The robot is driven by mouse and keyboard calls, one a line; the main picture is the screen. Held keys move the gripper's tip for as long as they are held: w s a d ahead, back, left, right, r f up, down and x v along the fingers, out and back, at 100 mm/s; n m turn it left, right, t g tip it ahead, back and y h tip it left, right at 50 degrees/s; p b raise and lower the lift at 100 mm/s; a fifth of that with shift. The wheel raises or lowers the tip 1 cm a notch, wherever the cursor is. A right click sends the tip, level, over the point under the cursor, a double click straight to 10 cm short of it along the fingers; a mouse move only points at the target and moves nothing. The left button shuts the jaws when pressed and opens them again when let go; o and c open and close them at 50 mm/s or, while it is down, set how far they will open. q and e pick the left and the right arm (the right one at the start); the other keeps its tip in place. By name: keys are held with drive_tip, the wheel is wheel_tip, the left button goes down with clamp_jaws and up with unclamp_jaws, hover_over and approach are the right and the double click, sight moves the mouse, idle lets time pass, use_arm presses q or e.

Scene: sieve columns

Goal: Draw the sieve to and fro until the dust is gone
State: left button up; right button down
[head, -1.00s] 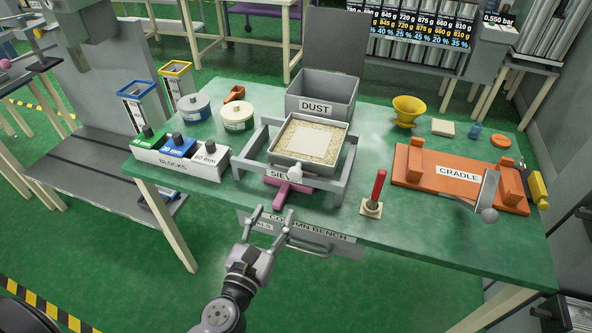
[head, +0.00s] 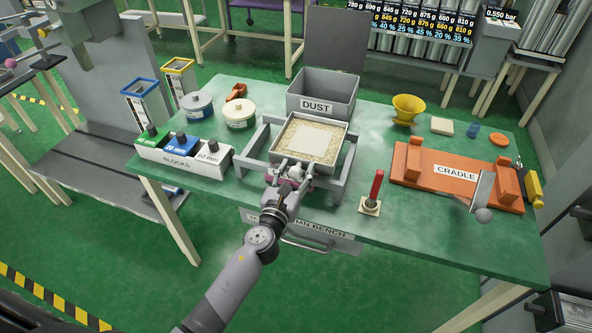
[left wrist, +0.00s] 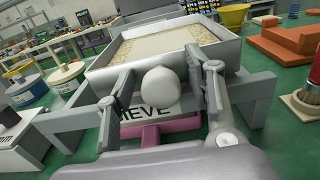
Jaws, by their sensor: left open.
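The sieve (head: 337,138) is a grey square tray with grainy tan material and a pale square patch in it. It rests in a grey frame (head: 339,187) on the green bench. Its round pale knob (head: 296,172) faces me and also shows in the left wrist view (left wrist: 159,88). My left gripper (head: 288,165) is open, with one finger on each side of the knob. I cannot tell whether the fingers touch it. The grey DUST box (head: 316,107) stands behind the sieve; its inside bottom is hidden. My right gripper is not in view.
A red-handled tool (head: 374,188) stands on the bench right of the frame. An orange CRADLE (head: 440,170) lies further right. A BLOCKS rack (head: 178,158) and round tins (head: 238,112) stand to the left. A yellow funnel (head: 408,106) stands at the back right.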

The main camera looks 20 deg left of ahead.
use_arm(q)
clamp_jaws()
idle(0.6)
